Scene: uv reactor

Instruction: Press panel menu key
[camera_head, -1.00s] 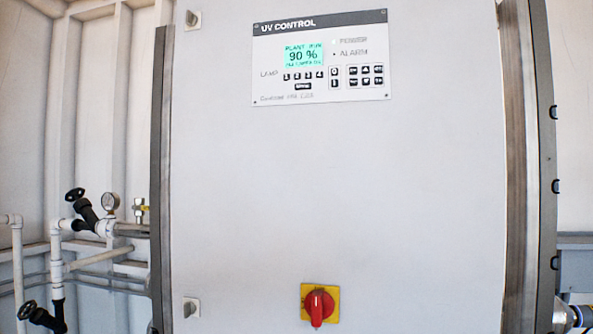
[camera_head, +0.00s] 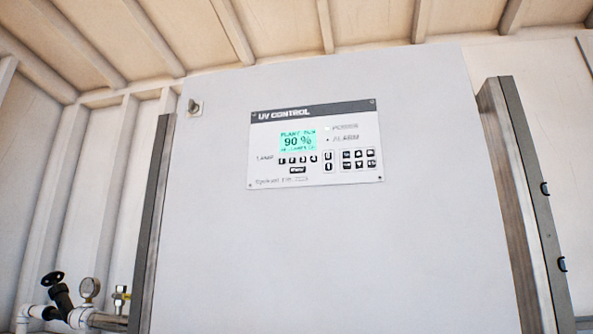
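The UV control panel (camera_head: 314,145) is mounted on the upper part of a grey cabinet door. Its lit green screen (camera_head: 298,140) reads "90 %" in large characters. Below the screen is a row of lamp keys (camera_head: 297,160) with a wider key (camera_head: 297,170) under them. To the right is a block of small dark keys (camera_head: 358,159) in two rows. The key labels are too blurred for me to tell which is the menu key. My gripper is not in view.
The grey cabinet door (camera_head: 330,260) fills the middle, with a latch (camera_head: 195,107) at its upper left. Dark posts flank the cabinet, and a beamed ceiling (camera_head: 280,30) shows above.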

